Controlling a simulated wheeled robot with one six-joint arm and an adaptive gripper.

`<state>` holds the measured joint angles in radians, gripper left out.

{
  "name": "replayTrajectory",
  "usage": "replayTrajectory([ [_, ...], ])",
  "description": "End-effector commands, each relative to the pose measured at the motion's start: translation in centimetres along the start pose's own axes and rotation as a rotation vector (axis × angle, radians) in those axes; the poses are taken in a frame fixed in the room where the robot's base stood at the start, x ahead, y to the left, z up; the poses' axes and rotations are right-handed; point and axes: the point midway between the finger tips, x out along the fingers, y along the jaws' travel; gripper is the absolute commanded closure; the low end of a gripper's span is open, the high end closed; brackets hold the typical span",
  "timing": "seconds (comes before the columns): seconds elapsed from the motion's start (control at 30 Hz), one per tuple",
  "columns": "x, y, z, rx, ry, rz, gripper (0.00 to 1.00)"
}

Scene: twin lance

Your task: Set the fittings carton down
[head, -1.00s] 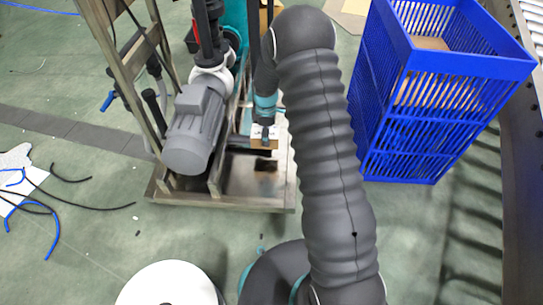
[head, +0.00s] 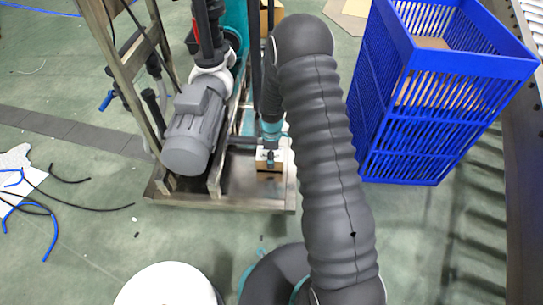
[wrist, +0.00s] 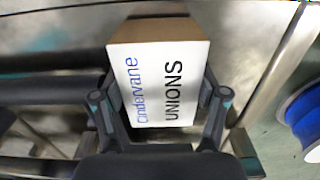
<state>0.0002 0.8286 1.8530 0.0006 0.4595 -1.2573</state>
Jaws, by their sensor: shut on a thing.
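The fittings carton (head: 264,166) is a small brown box at the metal skid's bare right bay in the head view. In the wrist view the carton (wrist: 158,85) shows a white label reading "Cindervane UNIONS" and a brown end. My gripper (head: 270,153) is above it in the head view. In the wrist view my gripper (wrist: 158,102) has one finger along each side of the carton and is shut on it. The carton's underside is hidden, so I cannot tell whether it touches the metal skid (head: 240,200).
A grey pump motor (head: 190,140) and an upright metal frame (head: 140,75) stand left of the carton. A tall blue crate (head: 420,120) stands on the floor at right. Loose black and blue hoses (head: 85,207) lie at far left. A blue spool (wrist: 305,115) shows in the wrist view.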

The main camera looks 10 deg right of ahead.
Motion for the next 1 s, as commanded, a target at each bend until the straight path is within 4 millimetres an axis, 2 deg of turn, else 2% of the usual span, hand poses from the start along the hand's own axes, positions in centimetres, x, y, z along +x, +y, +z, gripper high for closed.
replayTrajectory([
  [0.1, 0.3, 0.0, 0.0, 0.0, 0.0, 0.0, 0.75],
  [0.13, 0.3, 0.0, 0.0, 0.0, 0.0, 0.0, 0.25],
  [0.2, 0.2, 0.0, 0.0, 0.0, 0.0, 0.0, 0.08],
  [0.23, 0.2, 0.0, 0.0, 0.0, 0.0, 0.0, 0.03],
  [0.67, -0.3, 0.0, 0.0, 0.0, 0.0, 0.0, 0.03],
  [0.77, -1.5, 0.1, 0.0, 0.0, 0.0, 0.001, 0.03],
  [1.0, -6.2, 0.1, 0.0, 0.0, 0.001, 0.003, 0.03],
])
